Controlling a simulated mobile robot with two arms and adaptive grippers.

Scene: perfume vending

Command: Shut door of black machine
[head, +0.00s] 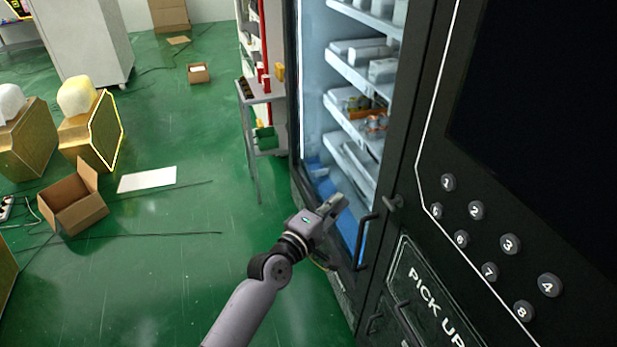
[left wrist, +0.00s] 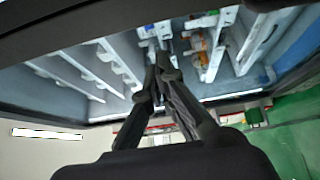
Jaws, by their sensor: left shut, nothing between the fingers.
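The black machine (head: 425,100) stands on the right in the head view, its shelves showing behind a tall framed front. A dark vertical handle (head: 362,242) is on the lower front, left of the keypad. I cannot tell from this angle how far the door stands from its frame. My left gripper (head: 338,204) is shut and empty, at the lower part of the shelf opening, left of and slightly above the handle. In the left wrist view its closed fingers (left wrist: 163,66) point toward the stocked shelves (left wrist: 205,50). My right gripper is not in view.
A keypad with numbered buttons (head: 475,210) and a PICK UP flap (head: 435,295) are on the machine's right part. A small grey stand (head: 262,92) is beside its left side. An open cardboard box (head: 75,205) lies on the left. The green floor between is mostly clear.

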